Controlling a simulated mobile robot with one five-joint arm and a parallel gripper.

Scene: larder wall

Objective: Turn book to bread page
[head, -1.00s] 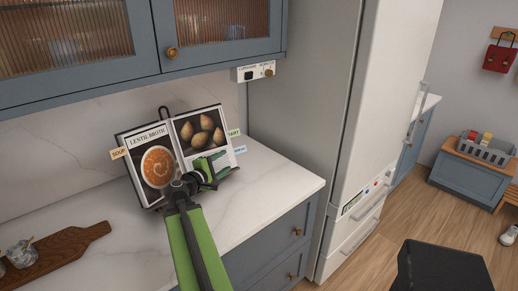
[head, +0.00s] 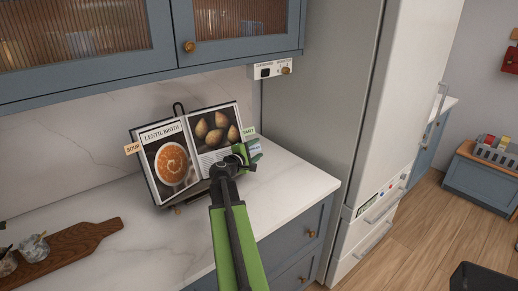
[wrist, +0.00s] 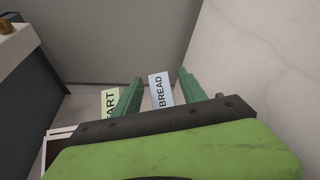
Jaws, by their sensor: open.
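The cookbook (head: 187,152) stands open and tilted back on a stand on the counter. Its left page reads LENTIL BROTH beside a bowl of orange soup; its right page shows several brown pear-like shapes. A SOUP tab (head: 132,148) sticks out on the left and a green tab (head: 248,131) ending in "ART" on the right. My gripper (head: 246,154) is at the book's right edge. In the wrist view, its two green fingers are open, with the pale blue BREAD tab (wrist: 161,90) showing between them. The green tab (wrist: 110,103) lies outside the left finger. Contact with the BREAD tab cannot be told.
A wooden board (head: 65,250) with small jars lies at the left of the counter. Blue wall cabinets (head: 90,45) hang above, with a small switch panel (head: 271,70) beneath. The tall fridge (head: 385,110) stands to the right. The counter in front of the book is mostly clear.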

